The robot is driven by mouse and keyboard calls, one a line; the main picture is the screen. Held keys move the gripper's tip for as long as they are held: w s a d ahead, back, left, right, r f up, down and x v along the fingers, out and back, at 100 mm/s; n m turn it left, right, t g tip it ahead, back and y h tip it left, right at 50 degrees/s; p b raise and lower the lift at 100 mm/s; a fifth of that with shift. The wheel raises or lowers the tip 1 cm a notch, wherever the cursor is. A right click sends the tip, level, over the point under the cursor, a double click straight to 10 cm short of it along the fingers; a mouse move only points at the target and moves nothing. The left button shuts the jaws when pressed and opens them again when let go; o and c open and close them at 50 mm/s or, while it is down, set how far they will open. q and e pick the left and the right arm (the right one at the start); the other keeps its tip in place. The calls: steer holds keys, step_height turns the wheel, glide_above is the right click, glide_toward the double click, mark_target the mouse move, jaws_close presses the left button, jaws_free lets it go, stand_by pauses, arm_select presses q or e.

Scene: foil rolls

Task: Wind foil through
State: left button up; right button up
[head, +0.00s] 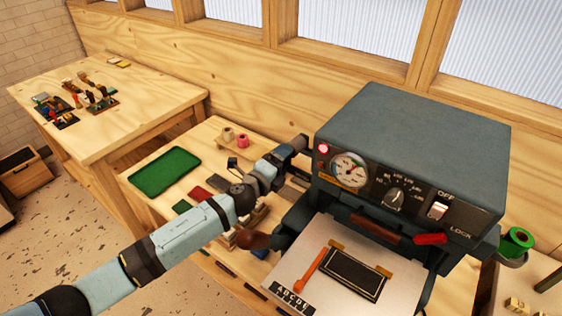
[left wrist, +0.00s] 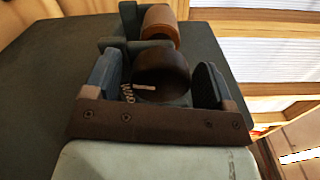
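The dark grey foil press (head: 410,150) stands on the bench in the head view, with a gauge, a dial and a lit red lamp on its front. My left gripper (head: 303,143) is at the press's upper left side, its tips partly hidden there. In the left wrist view, its two fingers (left wrist: 160,82) stand apart on either side of a dark round knob (left wrist: 162,72) with part of a "WIND" label beside it. The gripper looks open, with a gap at least on the left. A copper-brown foil roll (left wrist: 160,22) sits just beyond the knob. My right gripper is out of view.
Pink (head: 242,140) and beige (head: 228,133) rolls stand on the bench behind my left arm, near a green mat (head: 165,171). A green roll (head: 518,240) is right of the press. The press bed (head: 310,262) with an orange-handled tool lies in front. A side table (head: 140,95) holds small items.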

arm_select(q)
steer(key=shift+s, duration=0.1)
steer(key=b+v, duration=0.2)
steer(key=v, duration=1.1)
steer(key=shift+s+a, duration=0.3)
